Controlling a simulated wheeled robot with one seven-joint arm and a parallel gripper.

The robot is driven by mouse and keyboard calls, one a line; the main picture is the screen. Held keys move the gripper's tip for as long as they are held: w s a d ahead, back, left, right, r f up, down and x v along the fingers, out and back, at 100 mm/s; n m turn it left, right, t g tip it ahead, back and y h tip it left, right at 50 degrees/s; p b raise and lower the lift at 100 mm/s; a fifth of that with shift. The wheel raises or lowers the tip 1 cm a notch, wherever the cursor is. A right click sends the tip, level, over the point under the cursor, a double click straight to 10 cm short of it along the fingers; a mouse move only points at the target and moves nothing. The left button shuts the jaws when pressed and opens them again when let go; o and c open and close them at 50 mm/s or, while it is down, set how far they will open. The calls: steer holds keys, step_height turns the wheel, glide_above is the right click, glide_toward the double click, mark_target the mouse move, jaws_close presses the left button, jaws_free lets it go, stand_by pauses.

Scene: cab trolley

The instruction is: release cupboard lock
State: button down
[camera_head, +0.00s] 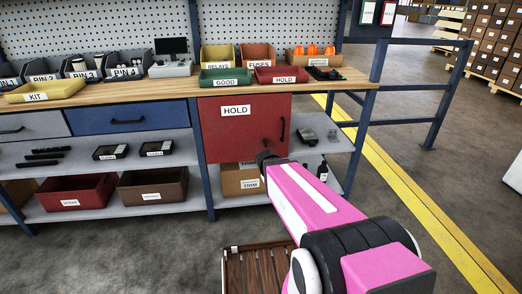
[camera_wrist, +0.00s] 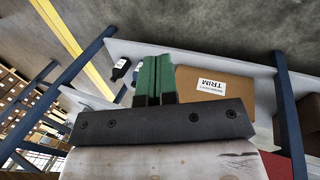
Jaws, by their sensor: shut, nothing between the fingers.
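The red cupboard (camera_head: 225,130) labelled HOLD hangs under the bench, its door looking closed. A black vertical handle (camera_head: 283,130) is on the door's right side. A small dark spot (camera_head: 264,142) lies left of the handle; I cannot tell if it is the lock. My gripper shows in the wrist view (camera_wrist: 155,78) with its green fingers together and empty. In the head view its dark end is at the cupboard's lower edge, mostly hidden by my pink arm. I cannot tell whether it touches the door. A red patch (camera_wrist: 279,166) shows at the wrist view's lower right.
A TRIM carton (camera_head: 238,180) stands on the shelf below the cupboard, also in the wrist view (camera_wrist: 215,86). Dark bottles (camera_head: 322,170) stand to its right. A blue bench post (camera_head: 199,150) is left of the cupboard. Green GOOD (camera_head: 225,75) and red HOLD trays (camera_head: 281,72) sit above.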

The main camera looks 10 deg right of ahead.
mark_target(266, 143)
steer(key=w+a+n+t+h, duration=0.4)
steer(key=w+h, duration=0.3)
steer(key=w, duration=0.5)
steer(key=w+a+r+n+t+h, duration=0.1)
steer(key=w+a+r+n+t, duration=0.1)
steer(key=w+a+t, duration=0.6)
steer(key=a+n, duration=0.1)
steer(key=a, duration=0.2)
steer(key=shift+a+r+n+h, duration=0.2)
steer(key=shift+r+n+h, duration=0.1)
steer(key=shift+r+n, duration=0.1)
steer(key=x, duration=0.9)
steer(key=shift+w+d, duration=0.2)
steer(key=shift+w, duration=0.05)
steer(key=d, duration=0.3)
steer(key=shift+d, duration=0.65)
